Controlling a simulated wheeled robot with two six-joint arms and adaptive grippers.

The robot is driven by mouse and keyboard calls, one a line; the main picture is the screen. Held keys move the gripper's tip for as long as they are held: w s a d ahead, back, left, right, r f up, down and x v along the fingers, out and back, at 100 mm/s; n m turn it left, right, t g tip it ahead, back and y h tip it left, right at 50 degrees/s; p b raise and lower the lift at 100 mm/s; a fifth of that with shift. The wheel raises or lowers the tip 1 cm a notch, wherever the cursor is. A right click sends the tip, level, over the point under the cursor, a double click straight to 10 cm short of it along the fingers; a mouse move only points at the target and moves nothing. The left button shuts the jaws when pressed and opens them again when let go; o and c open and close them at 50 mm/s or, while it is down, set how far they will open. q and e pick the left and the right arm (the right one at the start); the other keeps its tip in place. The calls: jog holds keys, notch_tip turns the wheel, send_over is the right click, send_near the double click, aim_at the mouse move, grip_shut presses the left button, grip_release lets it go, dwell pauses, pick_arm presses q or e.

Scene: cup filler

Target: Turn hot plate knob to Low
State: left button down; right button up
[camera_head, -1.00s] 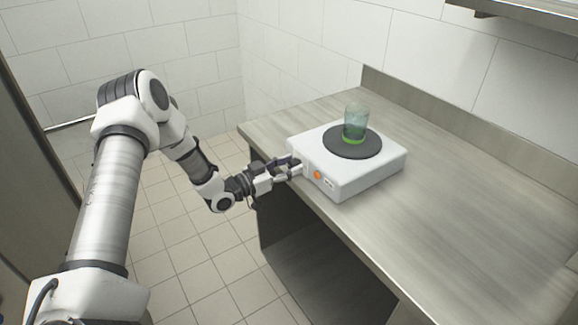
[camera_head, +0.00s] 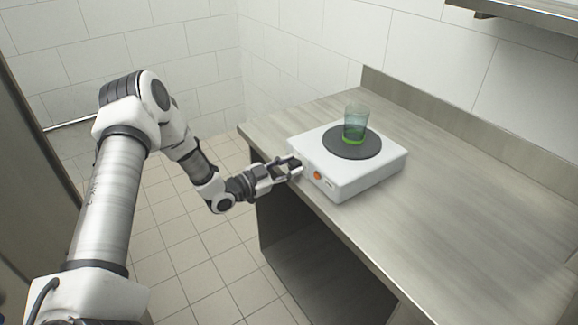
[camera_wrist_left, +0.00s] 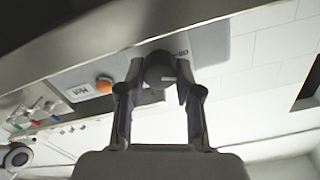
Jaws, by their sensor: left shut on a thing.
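The white hot plate (camera_head: 385,172) stands on the metal counter, with a dark round heating disc (camera_head: 338,146) on top. A clear greenish cup (camera_head: 355,122) stands upright on the disc. My left gripper (camera_head: 296,168) is at the hot plate's front face, left of the orange light. In the left wrist view the dark round knob (camera_wrist_left: 159,71) sits between its two fingertips, and the gripper is shut on it. The knob's pale mark points right in that view. My right gripper is not in view.
The steel counter (camera_head: 450,225) is clear to the right of the hot plate. A raised backsplash (camera_head: 470,138) runs along the wall. A shelf (camera_head: 530,12) hangs at the top right. Open space lies under the counter.

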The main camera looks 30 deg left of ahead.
pick_arm(q)
jog(key=m, duration=0.4)
jog(key=shift+m, duration=0.3)
jog(key=shift+f+m+p, duration=0.1)
jog(key=shift+m+p, duration=0.35)
jog(key=shift+m, duration=2.15)
jog(key=c, duration=0.8)
grip_release()
jog(key=shift+o, duration=0.2)
jog(key=shift+d, duration=0.1)
jog(key=shift+s, duration=0.1)
